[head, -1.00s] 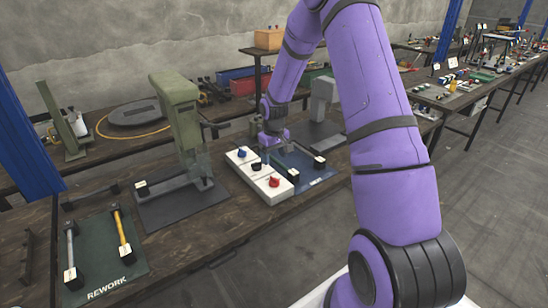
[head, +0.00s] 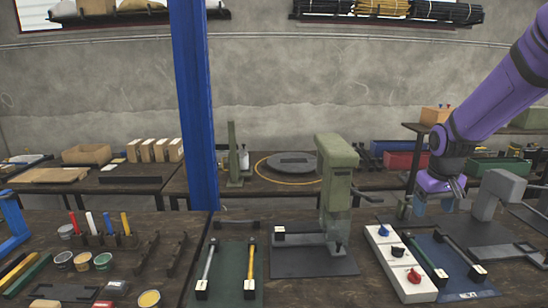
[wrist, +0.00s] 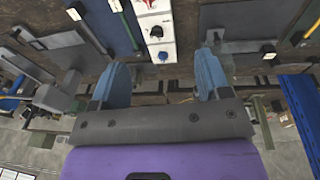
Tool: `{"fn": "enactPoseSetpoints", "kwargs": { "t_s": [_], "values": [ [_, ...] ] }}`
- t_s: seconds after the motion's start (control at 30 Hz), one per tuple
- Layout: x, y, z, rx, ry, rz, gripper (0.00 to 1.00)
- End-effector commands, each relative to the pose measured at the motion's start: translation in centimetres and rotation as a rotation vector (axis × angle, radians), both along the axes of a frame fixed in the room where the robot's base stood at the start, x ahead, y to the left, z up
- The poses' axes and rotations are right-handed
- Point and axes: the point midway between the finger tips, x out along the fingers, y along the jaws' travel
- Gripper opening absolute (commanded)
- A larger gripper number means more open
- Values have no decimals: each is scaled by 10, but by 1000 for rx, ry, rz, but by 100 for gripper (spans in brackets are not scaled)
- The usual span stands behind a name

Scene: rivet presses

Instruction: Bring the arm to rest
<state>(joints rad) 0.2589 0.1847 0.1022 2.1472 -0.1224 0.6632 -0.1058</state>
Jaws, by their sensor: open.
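My purple arm (head: 505,88) reaches in from the upper right in the head view. My gripper (head: 438,203) hangs behind the far end of a white control box, over the back of the bench. In the wrist view my gripper (wrist: 164,80) has its two blue fingers spread wide apart, with nothing between them. The white control box (head: 384,262) carries blue, black and red knobs. It also shows in the wrist view (wrist: 170,45), beyond the fingertips.
A green press (head: 337,180) stands left of the box, and a grey press (head: 497,192) stands right. A blue mat (head: 455,280) holding a green-handled tool (head: 421,259) lies beside the box. A green mat (head: 232,258) holds two tools. A blue post (head: 194,105) rises behind the bench.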

Motion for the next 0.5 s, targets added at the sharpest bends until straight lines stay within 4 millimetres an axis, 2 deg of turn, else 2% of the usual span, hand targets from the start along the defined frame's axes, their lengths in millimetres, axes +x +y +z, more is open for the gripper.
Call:
{"fn": "enactPoseSetpoints", "kwargs": {
  "t_s": [0.03, 0.2, 0.5],
  "values": [
    [-11, 7, 16, -4, -18, 0, 70],
    [-47, 26, 58, -9, -67, -6, 70],
    [-120, 54, 111, 0, -155, -16, 70]
  ]
}}
